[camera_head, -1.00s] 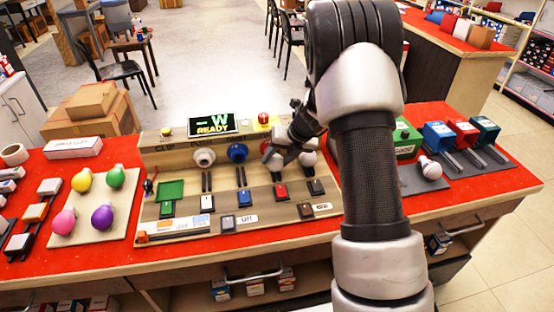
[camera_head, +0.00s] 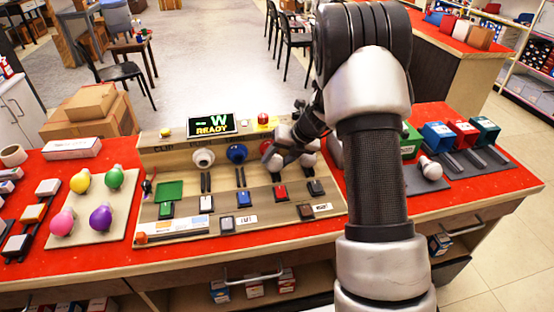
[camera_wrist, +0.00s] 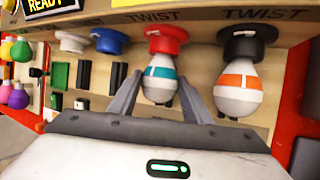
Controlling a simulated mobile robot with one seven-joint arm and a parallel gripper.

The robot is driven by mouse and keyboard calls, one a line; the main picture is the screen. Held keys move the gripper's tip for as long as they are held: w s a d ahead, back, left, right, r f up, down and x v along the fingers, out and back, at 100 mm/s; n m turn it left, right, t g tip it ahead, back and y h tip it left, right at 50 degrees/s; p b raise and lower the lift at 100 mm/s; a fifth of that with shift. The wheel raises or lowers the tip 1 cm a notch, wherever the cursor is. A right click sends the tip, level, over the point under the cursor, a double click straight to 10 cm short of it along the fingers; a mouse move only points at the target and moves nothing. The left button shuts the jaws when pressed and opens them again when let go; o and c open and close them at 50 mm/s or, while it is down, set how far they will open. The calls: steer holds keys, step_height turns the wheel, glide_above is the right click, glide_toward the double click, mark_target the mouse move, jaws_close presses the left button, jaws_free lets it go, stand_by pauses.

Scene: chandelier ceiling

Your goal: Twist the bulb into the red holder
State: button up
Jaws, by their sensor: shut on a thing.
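The red holder (camera_wrist: 166,38) is in the wrist view on a wooden panel, and a small part of it shows in the head view (camera_head: 265,147). A white bulb with a teal band (camera_wrist: 160,74) hangs with its neck at the red holder. How deep it sits cannot be seen. My gripper (camera_wrist: 160,90) has one finger on each side of this bulb and is shut on it. In the head view, my gripper (camera_head: 283,158) partly hides the holder and bulb.
A white bulb with an orange band (camera_wrist: 238,88) is in the black holder (camera_wrist: 247,40), close to my right finger. White and blue holders (camera_head: 237,152) are to the left. A screen (camera_head: 211,125) reads "W READY". Coloured bulbs lie on a board (camera_head: 130,211) at left.

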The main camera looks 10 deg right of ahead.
steer(key=o, duration=1.1)
steer(key=p+v, duration=0.3)
steer(key=v, duration=1.4)
steer(key=s+a+r+n+h+p, duration=0.1)
steer(key=s+a+r+n+p, duration=0.5)
steer(key=s+r+n, duration=0.85)
steer(key=s+r+n+h+p, duration=0.1)
steer(key=s+r+n, duration=0.2)
steer(key=s+n, duration=0.4)
steer(key=s+a+r+n+h+p, duration=0.1)
steer(key=s+r+n, duration=0.3)
steer(key=n, duration=1.1)
steer(key=s+h+p, duration=0.1)
steer(key=s, duration=0.2)
steer(key=shift+a+t+h, duration=0.15)
steer(key=shift+t+h, duration=0.15)
steer(key=shift+t, duration=0.1)
